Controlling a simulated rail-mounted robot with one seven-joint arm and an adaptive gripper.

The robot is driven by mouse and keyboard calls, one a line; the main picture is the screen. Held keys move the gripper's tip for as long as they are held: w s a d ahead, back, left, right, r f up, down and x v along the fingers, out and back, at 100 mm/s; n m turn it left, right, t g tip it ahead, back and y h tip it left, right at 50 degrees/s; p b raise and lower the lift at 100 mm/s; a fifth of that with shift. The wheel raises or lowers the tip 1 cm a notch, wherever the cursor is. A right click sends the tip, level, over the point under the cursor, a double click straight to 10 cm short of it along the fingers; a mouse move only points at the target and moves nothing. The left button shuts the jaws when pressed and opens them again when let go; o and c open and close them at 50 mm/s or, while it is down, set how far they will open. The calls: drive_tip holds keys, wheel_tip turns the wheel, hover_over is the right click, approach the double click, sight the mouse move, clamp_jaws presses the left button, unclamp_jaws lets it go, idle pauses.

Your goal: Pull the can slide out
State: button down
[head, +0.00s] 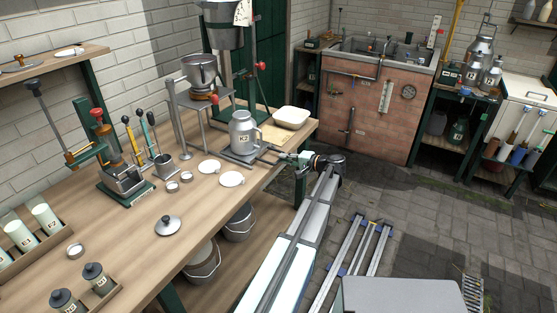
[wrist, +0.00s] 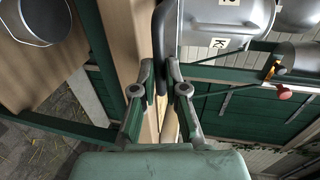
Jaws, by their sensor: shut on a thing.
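The can slide (head: 240,159) is a flat grey plate near the bench's front edge, under the metal can (head: 243,137) marked K2. The can stands upright and shows sideways in the wrist view (wrist: 222,22). My gripper (head: 281,157) is at the slide's right side, low beside the can. In the wrist view my gripper (wrist: 161,76) has its fingers on both sides of a dark bar (wrist: 160,45) and is shut on it. The bar looks like the slide's handle; its exact contact with the fingertips is partly hidden.
The wooden bench (head: 140,240) holds white saucers (head: 231,179), a lid (head: 167,225) and a white basin (head: 291,117). A stand with a metal pot (head: 201,72) is behind the can. Buckets (head: 202,262) sit below. Paved floor (head: 420,200) lies open to the right.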

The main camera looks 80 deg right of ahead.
drive_tip(key=shift+s, duration=0.15)
drive_tip(key=c, duration=1.5)
unclamp_jaws()
drive_tip(key=v, duration=1.2)
drive_tip(key=shift+r, duration=0.1)
